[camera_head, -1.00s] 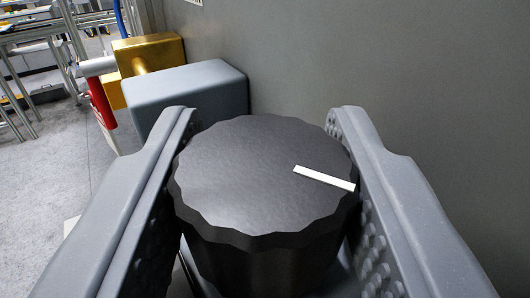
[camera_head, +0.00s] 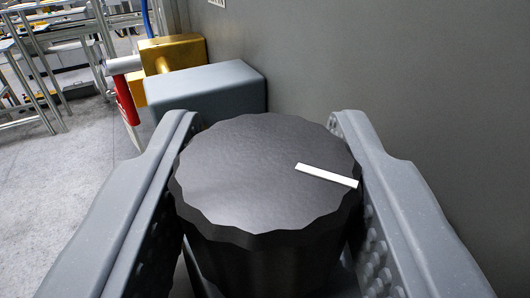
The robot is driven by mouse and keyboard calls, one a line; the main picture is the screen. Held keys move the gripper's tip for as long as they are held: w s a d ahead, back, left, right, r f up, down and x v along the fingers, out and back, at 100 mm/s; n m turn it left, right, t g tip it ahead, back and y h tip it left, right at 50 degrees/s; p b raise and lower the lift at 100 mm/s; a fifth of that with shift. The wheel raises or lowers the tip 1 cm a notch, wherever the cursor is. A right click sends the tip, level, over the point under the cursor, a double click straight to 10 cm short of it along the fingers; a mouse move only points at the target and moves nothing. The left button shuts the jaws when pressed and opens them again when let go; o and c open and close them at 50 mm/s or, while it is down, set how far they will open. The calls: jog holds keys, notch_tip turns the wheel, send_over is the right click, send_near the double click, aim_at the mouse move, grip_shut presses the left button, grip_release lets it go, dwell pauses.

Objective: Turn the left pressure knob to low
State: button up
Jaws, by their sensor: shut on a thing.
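A black knob (camera_head: 250,185) with a scalloped edge fills the middle of the view. A white pointer line (camera_head: 327,175) on its top runs from near the centre to the right edge, tilted slightly downward. My gripper (camera_head: 265,135) has its two grey fingers on either side of the knob and is shut on it. The studded inner pads face the knob's sides. The knob's base is mostly hidden, and no low marking shows.
A grey block (camera_head: 208,92) stands just behind the knob, with a brass fitting (camera_head: 172,58) and a red-handled part (camera_head: 126,100) beyond it. A grey wall (camera_head: 400,70) rises close on the right. Open floor (camera_head: 60,190) lies to the left, with metal frames farther back.

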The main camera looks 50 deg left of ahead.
jog(key=o, duration=1)
jog(key=shift+a, duration=0.1)
jog(key=shift+c, duration=0.2)
jog(key=shift+w+f, duration=0.1)
jog(key=b+v, duration=0.3)
jog(key=v, duration=1.1)
jog(key=shift+f, duration=0.2)
